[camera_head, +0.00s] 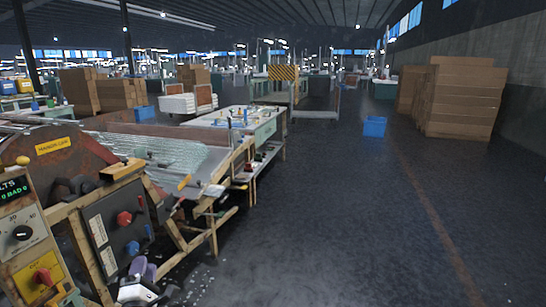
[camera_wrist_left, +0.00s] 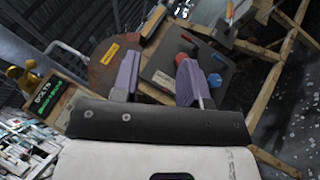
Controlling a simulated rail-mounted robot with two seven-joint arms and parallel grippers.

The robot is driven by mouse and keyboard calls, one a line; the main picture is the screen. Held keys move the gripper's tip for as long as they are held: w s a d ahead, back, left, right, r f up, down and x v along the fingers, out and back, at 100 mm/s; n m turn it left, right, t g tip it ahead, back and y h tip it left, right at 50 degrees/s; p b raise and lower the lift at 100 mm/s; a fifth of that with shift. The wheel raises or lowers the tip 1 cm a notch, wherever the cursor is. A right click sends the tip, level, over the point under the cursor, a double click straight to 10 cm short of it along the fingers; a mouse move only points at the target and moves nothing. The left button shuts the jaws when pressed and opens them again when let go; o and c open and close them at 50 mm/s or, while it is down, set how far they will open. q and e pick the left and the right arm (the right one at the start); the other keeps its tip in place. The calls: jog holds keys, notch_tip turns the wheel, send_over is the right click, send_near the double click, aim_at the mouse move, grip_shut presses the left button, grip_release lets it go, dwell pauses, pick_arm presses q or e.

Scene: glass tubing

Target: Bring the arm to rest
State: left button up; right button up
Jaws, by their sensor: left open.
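My left gripper (camera_head: 145,269) is low at the left in the head view, in front of the machine's wooden frame. Its two purple fingers are apart with nothing between them. In the left wrist view the same gripper (camera_wrist_left: 157,70) shows its fingers spread in front of a dark control panel (camera_wrist_left: 182,68). That panel, with red and blue knobs, also shows in the head view (camera_head: 119,224). I cannot tell how far the fingers are from the panel. My right gripper is in neither view.
The machine (camera_head: 60,165) with a rusty drum and glass tubing (camera_head: 170,155) fills the left side. A dial box (camera_head: 24,240) stands at the lower left. A workbench (camera_head: 262,125) is behind. The floor at right is clear.

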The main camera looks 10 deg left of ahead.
pick_arm(q)
jog(key=s+d+r+m+g+h+p, duration=0.1)
jog(key=s+d+m+g+h, duration=0.2)
jog(key=d+m+h, duration=0.5)
jog(key=s+d+r+m+g+h+p, duration=0.1)
jog(key=s+d+r+m+g+h, duration=0.3)
jog(key=m, duration=0.9)
jog(key=s+d+f+m+g+y+p, duration=0.3)
jog(key=s+p, duration=0.4)
jog(key=s, duration=0.6)
jog(key=s+d+f+g+y+p, duration=0.15)
jog(key=s+g+p, duration=0.35)
jog(key=s, duration=0.8)
jog(key=s+d+f+m+g+y+p, duration=0.1)
jog(key=s+f+m+g+p, duration=0.15)
jog(key=s+p, duration=0.8)
notch_tip(320, 180, up, 36)
jog(key=s+p, duration=0.2)
jog(key=p, duration=3.2)
jog(key=shift+d+f, duration=0.2)
jog(key=shift+n, duration=0.25)
